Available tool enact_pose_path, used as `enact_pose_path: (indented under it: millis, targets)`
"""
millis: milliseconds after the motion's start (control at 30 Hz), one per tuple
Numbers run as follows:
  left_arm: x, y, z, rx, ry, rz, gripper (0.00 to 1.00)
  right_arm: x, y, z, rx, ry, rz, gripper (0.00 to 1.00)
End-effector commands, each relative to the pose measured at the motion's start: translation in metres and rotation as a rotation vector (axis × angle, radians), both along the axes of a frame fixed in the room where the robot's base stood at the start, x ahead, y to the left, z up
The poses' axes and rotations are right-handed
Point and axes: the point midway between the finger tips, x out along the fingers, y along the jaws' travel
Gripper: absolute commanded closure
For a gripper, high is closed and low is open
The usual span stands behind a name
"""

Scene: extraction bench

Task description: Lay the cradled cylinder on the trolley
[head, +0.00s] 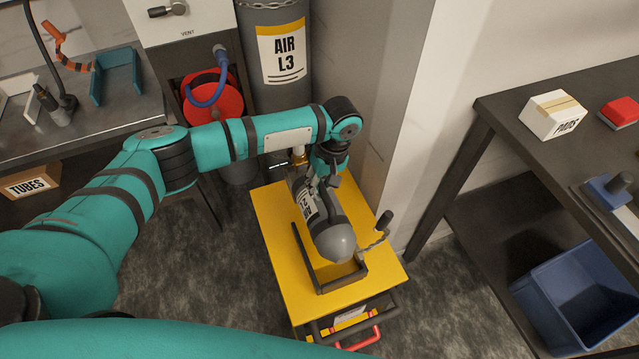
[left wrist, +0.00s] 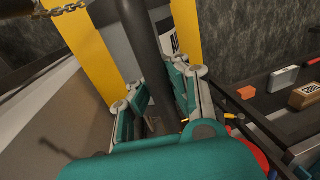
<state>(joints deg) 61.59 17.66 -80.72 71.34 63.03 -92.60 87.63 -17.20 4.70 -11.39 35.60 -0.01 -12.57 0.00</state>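The grey gas cylinder (head: 333,238), with a white label and a brass valve end, lies lengthwise over the yellow trolley (head: 279,235). A dark rectangular frame (head: 307,264) shows on the trolley top around its near end. I cannot tell whether the cylinder rests there or hangs just above. My left gripper (head: 325,184) is over the cylinder's middle. In the left wrist view my left gripper (left wrist: 159,84) has its pads on both sides of a dark bar (left wrist: 143,35), and they look closed on it. The cylinder's label shows behind. My right gripper is out of view.
A tall AIR L3 cylinder (head: 279,85) and a red hose reel (head: 215,99) stand behind the trolley. A white wall corner (head: 425,110) is close on its right. A dark bench (head: 500,108) and blue bin (head: 573,300) stand further right. The grey floor left of the trolley is clear.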

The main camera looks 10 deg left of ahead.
Motion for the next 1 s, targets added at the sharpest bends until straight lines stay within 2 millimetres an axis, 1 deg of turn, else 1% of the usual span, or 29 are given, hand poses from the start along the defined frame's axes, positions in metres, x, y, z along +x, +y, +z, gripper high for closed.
enact_pose_path:
  millis: [33, 300, 1000]
  targets:
    - [0.002, -0.001, -0.004, -0.002, -0.004, 0.001, 1.0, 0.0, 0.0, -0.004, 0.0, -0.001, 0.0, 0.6]
    - [0.002, -0.001, -0.024, -0.003, -0.005, 0.001, 1.0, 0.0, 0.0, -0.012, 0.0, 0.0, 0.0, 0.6]
    - [0.002, -0.001, -0.074, -0.003, -0.005, 0.001, 1.0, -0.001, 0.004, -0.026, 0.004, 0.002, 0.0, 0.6]
